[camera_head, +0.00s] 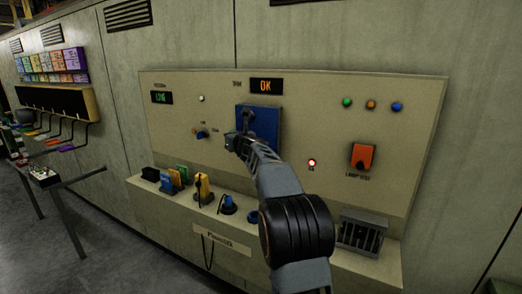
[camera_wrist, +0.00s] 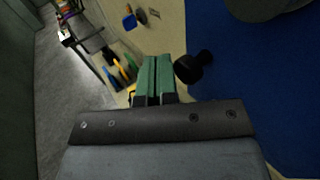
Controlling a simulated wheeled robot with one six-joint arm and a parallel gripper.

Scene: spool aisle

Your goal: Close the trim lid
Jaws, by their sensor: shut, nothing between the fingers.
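The blue trim lid (camera_head: 266,122) is on the beige panel, below the TRIM label and a display reading OK. Its lower left part is hidden behind my arm. In the wrist view the blue lid (camera_wrist: 240,110) fills the right side, with a black knob (camera_wrist: 193,68) at its left edge. I cannot tell whether the lid lies flush. My gripper (camera_head: 232,141) is at the lid's lower left edge in the head view. In the wrist view its green fingers (camera_wrist: 157,62) are shut and empty, just left of the knob; contact is unclear.
A ledge (camera_head: 220,222) below the panel carries several coloured items and a dark finned block (camera_head: 362,231). An orange switch (camera_head: 362,156) is at the right. A rack with hooks (camera_head: 60,105) stands at the left.

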